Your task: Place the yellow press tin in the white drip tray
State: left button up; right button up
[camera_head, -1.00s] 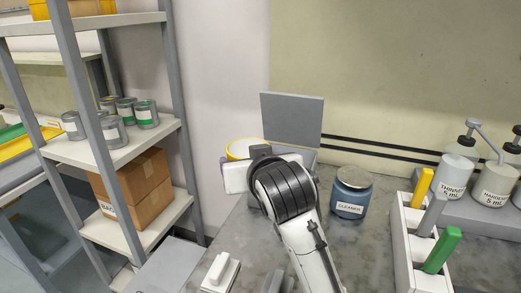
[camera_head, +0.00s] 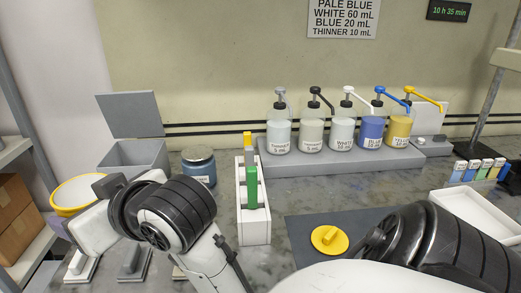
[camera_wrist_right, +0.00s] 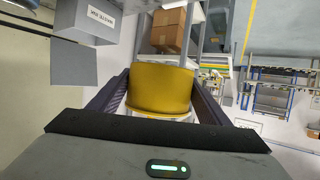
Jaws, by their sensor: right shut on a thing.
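The yellow press tin (camera_head: 76,190), round with a pale inside, is at the left of the head view, beside the grey bin. My right gripper (camera_head: 82,212) is shut on it. In the right wrist view the tin (camera_wrist_right: 160,92) fills the space between the two dark fingers, its yellow wall facing the camera. The white drip tray (camera_head: 462,207) lies at the right of the head view, its near part hidden behind my black-and-white arm link. My left gripper is not in view.
A grey lidded bin (camera_head: 137,154), a blue cleaner jar (camera_head: 198,165) and a white holder (camera_head: 253,222) with upright tools stand between tin and tray. Pump bottles (camera_head: 341,130) line the back. A yellow round lid-like thing (camera_head: 329,239) lies on a dark mat (camera_head: 300,228).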

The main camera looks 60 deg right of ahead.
aim_at(464, 213)
jog(key=k, duration=0.8)
jog(key=z, duration=2.05)
jog(key=i, duration=0.5)
jog(key=u, duration=0.05)
